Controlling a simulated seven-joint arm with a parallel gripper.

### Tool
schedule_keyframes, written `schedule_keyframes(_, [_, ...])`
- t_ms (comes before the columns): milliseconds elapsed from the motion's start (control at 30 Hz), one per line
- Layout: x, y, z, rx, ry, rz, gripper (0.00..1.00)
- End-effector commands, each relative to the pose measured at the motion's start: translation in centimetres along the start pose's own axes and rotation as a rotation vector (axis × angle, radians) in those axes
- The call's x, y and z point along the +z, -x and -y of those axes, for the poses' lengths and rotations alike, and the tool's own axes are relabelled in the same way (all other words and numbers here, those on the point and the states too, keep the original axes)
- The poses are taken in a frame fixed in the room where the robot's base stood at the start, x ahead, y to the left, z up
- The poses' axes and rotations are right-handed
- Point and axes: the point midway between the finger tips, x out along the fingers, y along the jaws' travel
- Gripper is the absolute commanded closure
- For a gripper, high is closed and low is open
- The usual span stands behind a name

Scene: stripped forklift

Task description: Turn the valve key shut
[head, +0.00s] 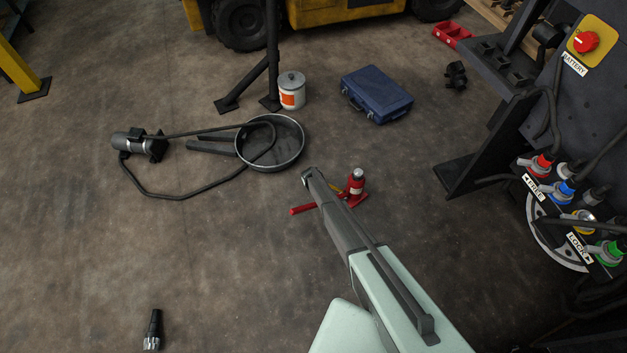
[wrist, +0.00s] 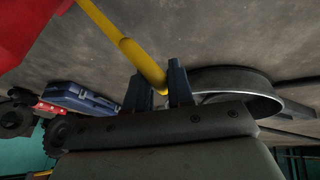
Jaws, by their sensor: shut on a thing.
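The valve key is a yellow rod (wrist: 130,47) in the wrist view. It runs down from a red body (wrist: 30,25) at the upper left to between the two dark fingers of my gripper (wrist: 160,82). The fingers are shut on its lower end. In the head view the red jack (head: 356,184) stands on the floor just right of my arm's far end, and a small piece of the yellow key (head: 337,186) shows beside it. My arm hides most of the key, and the fingertips are hard to make out there.
A round dark pan (head: 296,160) with a cable lies left of the jack. A blue case (head: 377,94) and a white can (head: 291,91) stand behind. A dark panel with coloured couplings (head: 541,165) is at the right. The floor at front left is mostly clear.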

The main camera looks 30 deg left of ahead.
Motion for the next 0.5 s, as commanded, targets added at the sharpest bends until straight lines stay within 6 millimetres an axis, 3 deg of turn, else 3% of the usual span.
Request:
schedule_keyframes(33, [0.07,0.02,0.01,0.0,-0.001,0.002,1.0])
schedule_keyframes(67, [0.07,0.02,0.01,0.0,-0.001,0.002,0.77])
schedule_keyframes(233, [0.05,0.01,0.0,0.0,0.0,0.002,0.6])
schedule_keyframes(500, [0.02,0.06,-0.01,0.0,0.001,0.001,0.6])
